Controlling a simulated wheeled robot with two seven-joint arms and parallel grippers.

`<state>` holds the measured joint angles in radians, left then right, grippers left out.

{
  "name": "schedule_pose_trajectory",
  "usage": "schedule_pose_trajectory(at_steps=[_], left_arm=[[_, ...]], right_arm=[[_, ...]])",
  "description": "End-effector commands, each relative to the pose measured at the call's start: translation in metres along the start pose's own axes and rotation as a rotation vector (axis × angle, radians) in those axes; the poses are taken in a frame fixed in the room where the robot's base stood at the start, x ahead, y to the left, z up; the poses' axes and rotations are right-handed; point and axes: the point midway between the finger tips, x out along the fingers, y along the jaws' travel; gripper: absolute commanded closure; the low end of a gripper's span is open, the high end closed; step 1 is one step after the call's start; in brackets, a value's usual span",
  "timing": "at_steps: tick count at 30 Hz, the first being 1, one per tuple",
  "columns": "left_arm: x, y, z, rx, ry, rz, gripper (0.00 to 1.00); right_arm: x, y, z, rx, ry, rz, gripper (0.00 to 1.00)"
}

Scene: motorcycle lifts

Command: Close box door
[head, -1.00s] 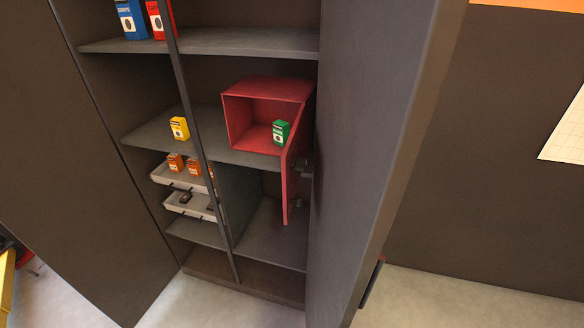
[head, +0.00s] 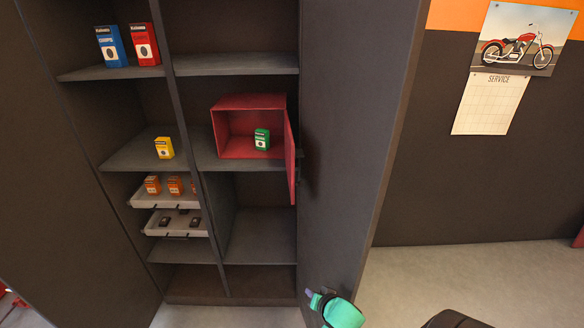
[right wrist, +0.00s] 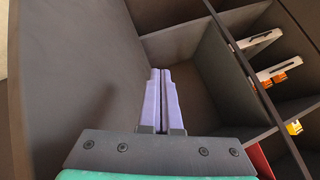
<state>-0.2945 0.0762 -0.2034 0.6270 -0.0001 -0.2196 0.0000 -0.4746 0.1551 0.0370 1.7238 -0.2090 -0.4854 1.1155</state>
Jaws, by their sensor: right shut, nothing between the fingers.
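A red box (head: 228,117) sits on a middle shelf of the dark cabinet, with its front open. Its red door (head: 291,160) is hinged on the right and stands swung outward. A green carton (head: 262,139) stands inside the box. My right gripper (head: 309,294) is low at the right, below the box, near the cabinet's open right door. In the right wrist view its purple fingers (right wrist: 161,100) are together and empty, pointing at the cabinet compartments. A bit of red shows at that view's lower right edge (right wrist: 262,160). My left gripper is not in view.
The cabinet's right door (head: 350,130) stands open beside the box door. Blue (head: 110,46) and red (head: 144,44) cartons stand on the upper shelf, and a yellow carton (head: 164,148) on the middle one. White trays (head: 165,203) hold small items. The compartment below the box is empty.

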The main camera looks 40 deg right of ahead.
Motion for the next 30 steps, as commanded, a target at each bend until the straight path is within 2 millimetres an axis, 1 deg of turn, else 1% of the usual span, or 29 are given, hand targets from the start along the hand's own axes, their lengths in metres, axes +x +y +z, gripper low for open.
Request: schedule_pose_trajectory(at_steps=[1,2,3,5,6,7,8,9,11,12,15,16,18,19,23,25,27,30], left_arm=[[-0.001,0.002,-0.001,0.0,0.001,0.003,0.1],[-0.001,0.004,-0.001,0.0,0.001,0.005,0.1],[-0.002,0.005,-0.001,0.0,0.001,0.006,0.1],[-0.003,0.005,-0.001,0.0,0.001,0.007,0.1],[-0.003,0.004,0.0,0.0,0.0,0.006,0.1],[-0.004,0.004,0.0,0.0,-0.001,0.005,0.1],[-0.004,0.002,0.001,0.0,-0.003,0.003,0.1],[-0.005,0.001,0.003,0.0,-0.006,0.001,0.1],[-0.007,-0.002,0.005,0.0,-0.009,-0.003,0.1],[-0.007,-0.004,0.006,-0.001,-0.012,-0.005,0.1],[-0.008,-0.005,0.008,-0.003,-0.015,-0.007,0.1],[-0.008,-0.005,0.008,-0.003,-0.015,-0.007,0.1],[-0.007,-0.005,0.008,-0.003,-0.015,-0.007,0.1],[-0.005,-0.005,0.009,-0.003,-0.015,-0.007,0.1],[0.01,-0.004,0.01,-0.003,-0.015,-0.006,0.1],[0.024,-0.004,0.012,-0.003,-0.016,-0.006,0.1],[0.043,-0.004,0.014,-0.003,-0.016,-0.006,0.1],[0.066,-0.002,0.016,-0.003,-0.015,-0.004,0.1]], right_arm=[[-0.011,-0.013,-0.025,0.07,0.05,-0.029,1.0],[-0.018,-0.02,-0.04,0.119,0.08,-0.049,1.0],[-0.029,-0.031,-0.06,0.185,0.12,-0.079,1.0],[-0.048,-0.046,-0.091,0.288,0.179,-0.131,1.0],[-0.063,-0.058,-0.112,0.358,0.219,-0.172,1.0],[-0.076,-0.067,-0.129,0.414,0.249,-0.209,1.0],[-0.091,-0.076,-0.146,0.471,0.278,-0.249,1.0],[-0.114,-0.089,-0.168,0.552,0.316,-0.31,1.0],[-0.151,-0.11,-0.2,0.671,0.364,-0.413,1.0],[-0.176,-0.121,-0.218,0.742,0.388,-0.48,1.0],[-0.223,-0.142,-0.245,0.867,0.415,-0.614,1.0],[-0.231,-0.146,-0.249,0.891,0.416,-0.639,1.0],[-0.241,-0.15,-0.254,0.921,0.418,-0.673,1.0],[-0.241,-0.151,-0.255,0.927,0.418,-0.678,1.0],[-0.228,-0.155,-0.262,0.925,0.418,-0.684,1.0],[-0.218,-0.158,-0.267,0.924,0.422,-0.685,1.0],[-0.21,-0.158,-0.269,0.932,0.425,-0.689,1.0],[-0.204,-0.161,-0.274,0.935,0.425,-0.689,1.0]])
